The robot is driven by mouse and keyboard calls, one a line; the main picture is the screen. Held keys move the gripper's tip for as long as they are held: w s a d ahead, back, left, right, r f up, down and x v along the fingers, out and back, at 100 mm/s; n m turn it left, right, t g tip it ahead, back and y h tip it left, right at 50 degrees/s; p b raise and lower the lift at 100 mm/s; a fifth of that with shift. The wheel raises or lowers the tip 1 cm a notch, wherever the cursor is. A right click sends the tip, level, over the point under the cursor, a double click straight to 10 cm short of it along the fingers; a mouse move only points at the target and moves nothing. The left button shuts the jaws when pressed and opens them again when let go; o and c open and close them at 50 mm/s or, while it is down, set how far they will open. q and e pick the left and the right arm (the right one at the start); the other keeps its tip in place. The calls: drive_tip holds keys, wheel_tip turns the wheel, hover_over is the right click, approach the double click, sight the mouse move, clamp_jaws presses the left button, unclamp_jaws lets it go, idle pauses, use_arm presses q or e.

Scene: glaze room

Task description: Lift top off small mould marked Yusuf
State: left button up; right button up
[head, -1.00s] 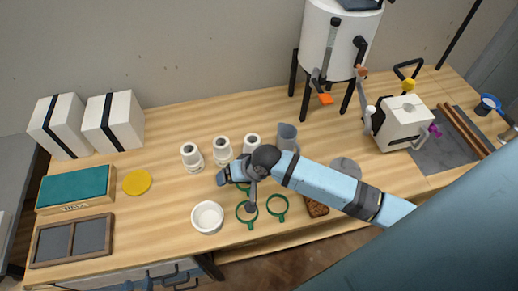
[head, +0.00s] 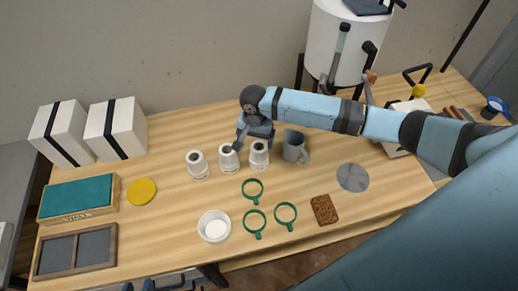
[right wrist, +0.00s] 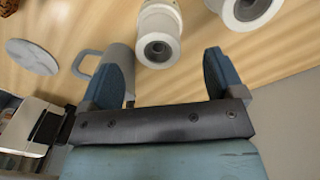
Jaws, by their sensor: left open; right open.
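Three small white round moulds with dark holes in their tops stand upright in a row: a left one (head: 198,165), a middle one (head: 228,160) and a right one (head: 259,155). No name is legible on them, so I cannot tell which is Yusuf's. My right gripper (head: 257,136) is open and empty, just behind the right mould. In the right wrist view, the right mould (right wrist: 158,22) lies just beyond the open fingers (right wrist: 166,78), with another mould (right wrist: 244,8) beside it. My left gripper (head: 138,286) is open at the bottom edge, partly cut off.
A grey mug (head: 293,147) stands close right of the right mould. Green rings (head: 253,188), a white bowl (head: 214,228), a brown sponge-like block (head: 324,209) and a grey disc (head: 353,177) lie in front. Two strapped white blocks (head: 115,130) stand left. A white drum (head: 340,45) is behind.

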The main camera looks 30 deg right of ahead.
sight(258, 150)
drive_tip(key=f, duration=0.5)
drive_tip(key=f+p, duration=0.1)
drive_tip(key=f, duration=0.1)
drive_tip(key=shift+d+f, duration=0.2)
drive_tip(key=shift+d, duration=0.1)
drive_tip(key=shift+s, duration=0.1)
drive_tip(key=shift+c, duration=0.5)
drive_tip(key=c, duration=0.9)
